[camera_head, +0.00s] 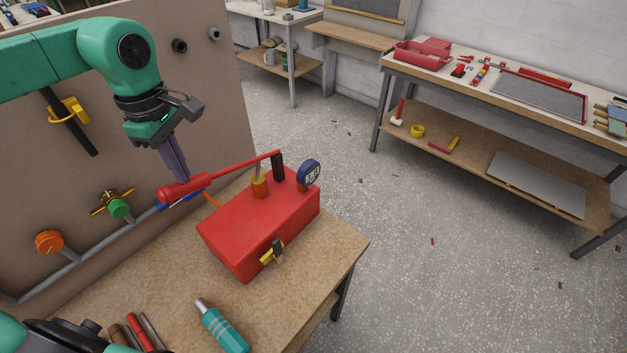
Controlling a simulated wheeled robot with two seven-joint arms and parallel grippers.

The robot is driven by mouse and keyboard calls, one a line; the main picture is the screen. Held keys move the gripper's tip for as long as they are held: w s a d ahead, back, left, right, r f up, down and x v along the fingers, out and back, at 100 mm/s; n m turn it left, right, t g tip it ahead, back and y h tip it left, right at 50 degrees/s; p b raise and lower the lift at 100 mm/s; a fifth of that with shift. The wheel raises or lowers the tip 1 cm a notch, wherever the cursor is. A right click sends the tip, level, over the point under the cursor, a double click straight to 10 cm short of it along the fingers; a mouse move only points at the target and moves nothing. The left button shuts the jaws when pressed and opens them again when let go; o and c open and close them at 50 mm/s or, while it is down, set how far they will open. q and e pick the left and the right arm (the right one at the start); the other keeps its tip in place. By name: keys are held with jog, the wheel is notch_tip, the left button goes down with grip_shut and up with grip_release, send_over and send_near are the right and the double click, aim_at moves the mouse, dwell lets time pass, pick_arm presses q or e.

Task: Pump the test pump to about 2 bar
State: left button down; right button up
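The test pump is a red box (255,228) on the wooden bench. A round blue-rimmed gauge (310,173) stands at its far right end; its reading is too small to make out. A red lever (235,166) slopes down to the left from a dark post, over a brass-coloured piston (260,186), to a thick red handle (187,188). A small yellow and black valve (271,252) is on the front side. My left gripper (178,180) points down at the handle, fingers close together; whether they grip it is unclear. My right gripper is not in view.
A teal bottle (222,328) and several hand tools (140,333) lie at the bench's near edge. A brown panel with an orange knob (49,242), a green valve (119,208) and pipes stands behind. Free floor lies right, before another workbench (480,85).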

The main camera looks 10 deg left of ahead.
aim_at(191, 189)
pick_arm(q)
notch_tip(191, 189, down, 6)
jog(key=b, duration=0.3)
jog(key=shift+b, duration=0.4)
notch_tip(191, 189, up, 10)
jog(key=p, duration=0.8)
jog(key=shift+w+f, duration=0.1)
jog(key=shift+f, duration=0.15)
jog(key=shift+b, duration=0.3)
jog(key=shift+f, duration=0.1)
